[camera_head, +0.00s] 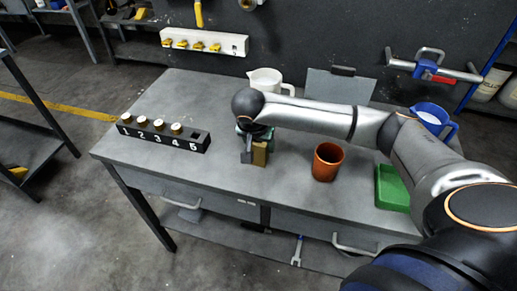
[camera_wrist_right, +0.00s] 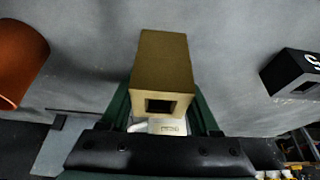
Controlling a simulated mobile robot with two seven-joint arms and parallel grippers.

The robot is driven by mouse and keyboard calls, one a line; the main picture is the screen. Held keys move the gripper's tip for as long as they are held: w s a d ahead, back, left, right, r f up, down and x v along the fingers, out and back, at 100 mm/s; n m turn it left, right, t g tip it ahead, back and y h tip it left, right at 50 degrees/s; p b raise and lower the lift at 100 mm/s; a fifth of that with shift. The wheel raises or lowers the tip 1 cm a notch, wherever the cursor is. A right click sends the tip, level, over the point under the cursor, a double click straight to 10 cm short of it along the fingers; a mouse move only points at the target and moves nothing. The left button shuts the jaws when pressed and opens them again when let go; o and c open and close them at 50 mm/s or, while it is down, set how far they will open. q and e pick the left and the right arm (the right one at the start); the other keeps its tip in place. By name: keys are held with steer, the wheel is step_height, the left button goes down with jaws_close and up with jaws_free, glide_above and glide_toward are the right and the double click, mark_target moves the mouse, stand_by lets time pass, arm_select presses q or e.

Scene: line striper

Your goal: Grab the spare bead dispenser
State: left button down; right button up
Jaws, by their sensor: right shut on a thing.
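An ochre box (camera_head: 260,154), likely the bead dispenser, is at the middle of the grey workbench. In the right wrist view the box (camera_wrist_right: 165,60) is between the green fingers of my right gripper (camera_wrist_right: 163,112), with a square opening facing the camera. My right gripper (camera_head: 252,148) is shut on it, pointing down, partly hidden under my wrist. Whether the box touches the bench I cannot tell. A black rack (camera_head: 160,138) numbered 1 to 5 stands at the left; slots 1 to 4 hold white-topped pieces and slot 5 is empty. My left gripper is out of view.
A brown cup (camera_head: 327,162) stands right of the box. A white jug (camera_head: 266,79) is behind my arm, a green tray (camera_head: 391,188) and a blue jug (camera_head: 432,118) at the right. A wall holder (camera_head: 204,42) carries yellow pieces.

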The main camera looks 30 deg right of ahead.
jaws_close()
steer(key=shift+r, duration=0.15)
stand_by(0.4)
